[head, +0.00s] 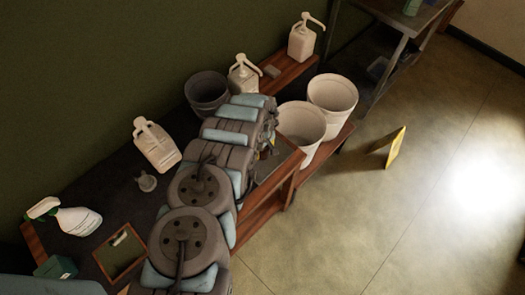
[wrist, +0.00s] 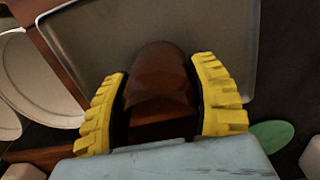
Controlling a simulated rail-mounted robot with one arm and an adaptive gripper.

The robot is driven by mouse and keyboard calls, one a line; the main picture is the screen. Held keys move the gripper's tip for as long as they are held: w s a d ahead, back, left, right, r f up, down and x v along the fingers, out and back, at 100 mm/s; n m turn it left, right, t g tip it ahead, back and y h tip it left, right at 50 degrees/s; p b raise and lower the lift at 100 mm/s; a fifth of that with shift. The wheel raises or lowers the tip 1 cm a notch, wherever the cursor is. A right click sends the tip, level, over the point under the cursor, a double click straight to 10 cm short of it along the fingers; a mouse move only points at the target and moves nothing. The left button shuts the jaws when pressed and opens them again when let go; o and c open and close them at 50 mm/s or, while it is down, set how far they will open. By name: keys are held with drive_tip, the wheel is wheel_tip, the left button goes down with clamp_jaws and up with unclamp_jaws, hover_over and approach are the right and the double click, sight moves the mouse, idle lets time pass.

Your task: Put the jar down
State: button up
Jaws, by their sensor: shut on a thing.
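The jar (wrist: 160,85) is dark brown, with a rounded end, and sits between the yellow finger pads of my gripper (wrist: 162,105) in the wrist view. The pads press on it from both sides, so my gripper is shut on it. Behind the jar is a grey tray (wrist: 215,30) with a raised rim; I cannot tell whether the jar touches it. In the head view my arm hides the jar and most of my gripper.
Two white buckets (head: 332,92) (head: 302,125) stand right of my arm, with a dark bucket (head: 207,90) behind. A yellow floor sign (head: 396,148) stands on open floor.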

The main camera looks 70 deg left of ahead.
drive_tip(key=shift+f, duration=0.15)
drive_tip(key=o, duration=1.2)
drive_tip(key=shift+a+r, duration=0.1)
drive_tip(key=shift+r, duration=1.35)
drive_tip(key=shift+r+b, duration=0.25)
drive_tip(key=shift+b, duration=0.05)
wheel_tip(320, 180, up, 9)
drive_tip(key=shift+f+p, duration=0.1)
drive_tip(key=shift+p, duration=0.55)
drive_tip(key=shift+w, duration=0.1)
